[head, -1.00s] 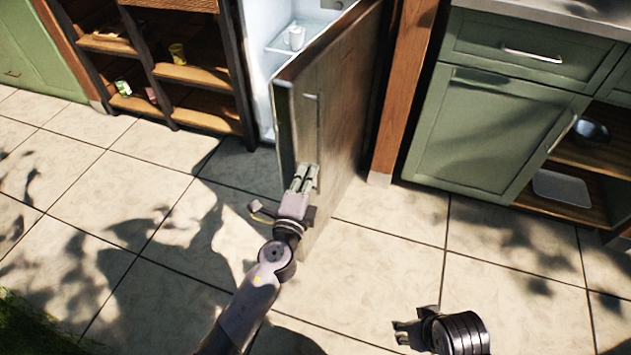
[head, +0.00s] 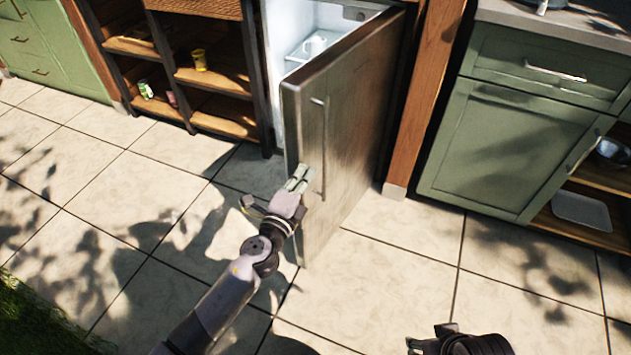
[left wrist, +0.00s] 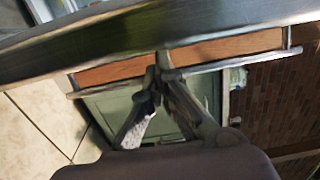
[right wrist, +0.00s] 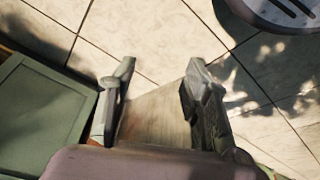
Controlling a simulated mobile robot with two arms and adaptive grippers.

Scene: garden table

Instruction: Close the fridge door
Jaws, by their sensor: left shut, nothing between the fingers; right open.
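The fridge door (head: 360,125) stands wide open, its outer face and upright handle (head: 323,150) facing right in the head view. The fridge's white interior (head: 283,45) shows behind it. My left gripper (head: 303,172) is shut and empty at the door's free edge, beside the handle. In the left wrist view, its fingers (left wrist: 160,72) meet close to a metal bar, and the door (left wrist: 110,35) fills the top. I cannot tell whether they touch. My right gripper (right wrist: 160,80) is open and empty, low at the bottom right of the head view (head: 425,342).
A wooden post (head: 428,95) and green cabinet (head: 490,150) are right of the door. The tiled floor (head: 370,270) in front is clear.

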